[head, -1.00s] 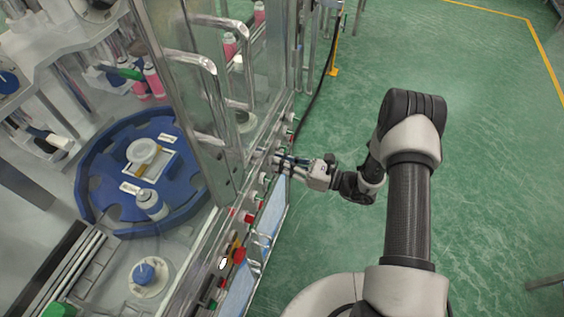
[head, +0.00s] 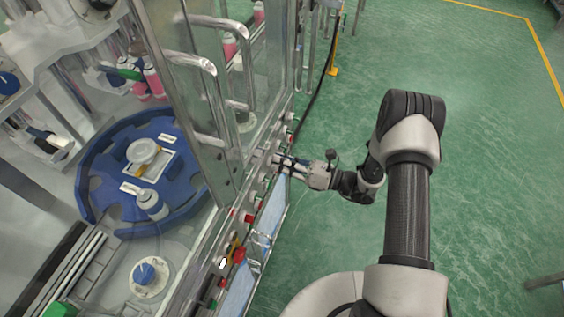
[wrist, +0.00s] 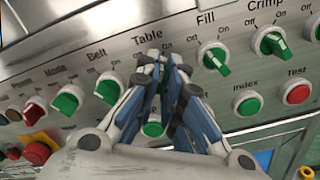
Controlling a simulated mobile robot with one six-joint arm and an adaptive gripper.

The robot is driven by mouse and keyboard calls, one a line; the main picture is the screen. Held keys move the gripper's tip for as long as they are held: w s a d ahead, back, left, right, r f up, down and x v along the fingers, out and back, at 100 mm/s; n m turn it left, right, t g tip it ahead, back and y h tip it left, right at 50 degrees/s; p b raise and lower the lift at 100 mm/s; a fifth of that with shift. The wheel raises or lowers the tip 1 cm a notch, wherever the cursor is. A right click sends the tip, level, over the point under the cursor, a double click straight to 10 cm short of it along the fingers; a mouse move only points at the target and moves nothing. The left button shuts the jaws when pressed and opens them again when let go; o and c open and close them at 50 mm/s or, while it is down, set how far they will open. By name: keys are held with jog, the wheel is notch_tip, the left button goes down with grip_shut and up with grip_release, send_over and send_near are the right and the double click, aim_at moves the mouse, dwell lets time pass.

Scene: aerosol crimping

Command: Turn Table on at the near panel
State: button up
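The near panel (wrist: 248,20) shows in the wrist view as a grey metal plate with a row of labelled knobs. The Table label (wrist: 146,36) is just above my fingertips, with Off and On marks beside it. My gripper (wrist: 165,58) has its fingers drawn close together at the Table knob, which they hide almost wholly. The knob's pointing direction cannot be read. In the head view my gripper (head: 277,163) reaches left to the panel edge of the machine.
The green Belt knob (wrist: 108,86) is left of my fingers and the green Fill knob (wrist: 213,57) right. A green button (wrist: 152,128) shows between the fingers. The Index button (wrist: 247,102) and red Test button (wrist: 296,92) are lower right. The green floor (head: 490,150) is clear.

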jog(key=o, duration=0.5)
jog(key=shift+c, duration=0.2)
jog(key=v, duration=1.2)
jog(key=shift+r, duration=0.15)
